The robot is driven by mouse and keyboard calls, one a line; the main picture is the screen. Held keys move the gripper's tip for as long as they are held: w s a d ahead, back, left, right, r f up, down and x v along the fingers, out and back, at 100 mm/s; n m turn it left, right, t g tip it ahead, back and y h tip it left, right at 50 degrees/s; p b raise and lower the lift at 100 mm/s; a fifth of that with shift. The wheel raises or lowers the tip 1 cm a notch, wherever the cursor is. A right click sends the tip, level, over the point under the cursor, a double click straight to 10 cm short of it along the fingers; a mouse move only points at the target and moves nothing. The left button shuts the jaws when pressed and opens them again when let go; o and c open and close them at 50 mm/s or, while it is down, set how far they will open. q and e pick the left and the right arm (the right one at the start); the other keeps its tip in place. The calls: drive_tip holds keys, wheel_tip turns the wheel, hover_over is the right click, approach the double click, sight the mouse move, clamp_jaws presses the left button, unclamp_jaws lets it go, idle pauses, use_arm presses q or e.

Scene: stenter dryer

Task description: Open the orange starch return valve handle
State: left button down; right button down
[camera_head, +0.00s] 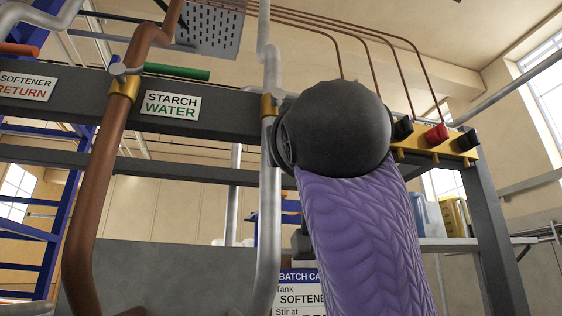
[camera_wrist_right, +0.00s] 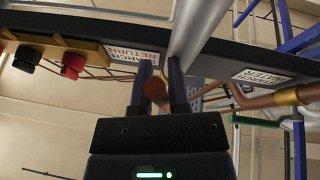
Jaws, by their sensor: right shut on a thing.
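In the right wrist view, my right gripper (camera_wrist_right: 161,78) is shut on the orange starch return valve handle (camera_wrist_right: 155,91). The handle's round end shows between the two dark fingers; most of its length is hidden. The STARCH RETURN label (camera_wrist_right: 135,50) is beside the left finger, partly covered by it. In the head view, my right arm's purple sleeve and dark round joint cover the handle and its label. My left gripper is not in view.
The green starch water handle (camera_head: 177,72) sits above the STARCH WATER label (camera_head: 171,105) on the dark beam. A copper pipe (camera_head: 100,180) and a grey pipe (camera_head: 269,210) run down left of my arm. Black and red knobs (camera_head: 436,134) on a yellow bracket are just right of it.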

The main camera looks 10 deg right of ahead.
drive_tip(key=c, duration=0.6)
unclamp_jaws()
drive_tip(key=b+v, duration=0.5)
drive_tip(key=v, duration=0.5)
drive_tip(key=shift+w, duration=0.1)
